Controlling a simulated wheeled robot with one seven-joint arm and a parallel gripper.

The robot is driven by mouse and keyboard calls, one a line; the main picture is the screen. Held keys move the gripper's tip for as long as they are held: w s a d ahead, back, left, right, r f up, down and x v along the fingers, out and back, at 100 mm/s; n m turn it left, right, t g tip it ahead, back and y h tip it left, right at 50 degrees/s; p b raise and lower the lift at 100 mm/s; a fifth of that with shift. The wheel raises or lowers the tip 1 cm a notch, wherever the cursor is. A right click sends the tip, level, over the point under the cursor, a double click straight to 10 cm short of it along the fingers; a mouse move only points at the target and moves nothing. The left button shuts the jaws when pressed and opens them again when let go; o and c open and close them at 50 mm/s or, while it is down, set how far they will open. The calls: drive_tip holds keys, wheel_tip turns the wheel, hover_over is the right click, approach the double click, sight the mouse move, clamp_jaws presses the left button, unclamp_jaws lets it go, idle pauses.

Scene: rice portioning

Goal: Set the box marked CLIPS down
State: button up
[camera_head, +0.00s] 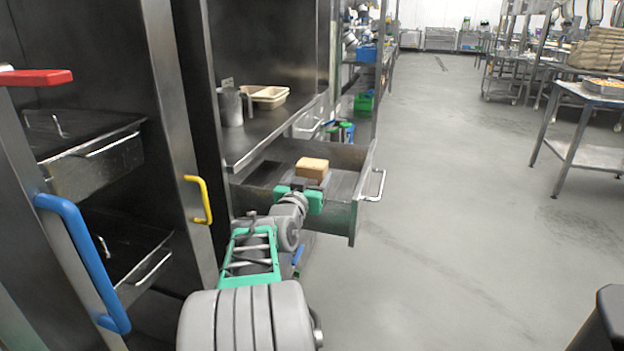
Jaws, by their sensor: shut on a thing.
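A small tan box (312,168) is at the end of my arm, over an open metal drawer (350,208). No marking is readable on it at this size, so I cannot tell whether it says CLIPS. My gripper (307,188) has green jaws and is shut on the box from the near side. The box looks upright. I cannot tell whether its underside touches the drawer floor, since the gripper hides the lower part.
A steel shelf above the drawer holds a grey canister (231,108) and a cream tray (265,96). A cabinet with a yellow handle (199,199) and a blue handle (90,262) stands at left. The grey floor (450,230) is open at right, before a metal table (590,98).

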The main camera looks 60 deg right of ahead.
drive_tip(key=shift+f, duration=0.15)
drive_tip(key=o, duration=1.6)
drive_tip(key=shift+f, duration=0.25)
drive_tip(key=shift+c, duration=0.2)
drive_tip(key=shift+r+p, duration=0.6)
drive_tip(key=shift+p, duration=0.1)
drive_tip(key=shift+a+r, duration=0.15)
drive_tip(key=shift+a, duration=0.2)
drive_tip(key=s+a, duration=0.2)
drive_tip(key=a, duration=0.9)
drive_tip(key=shift+p, duration=0.4)
drive_tip(key=shift+w+a+r, duration=0.1)
drive_tip(key=shift+r, duration=0.05)
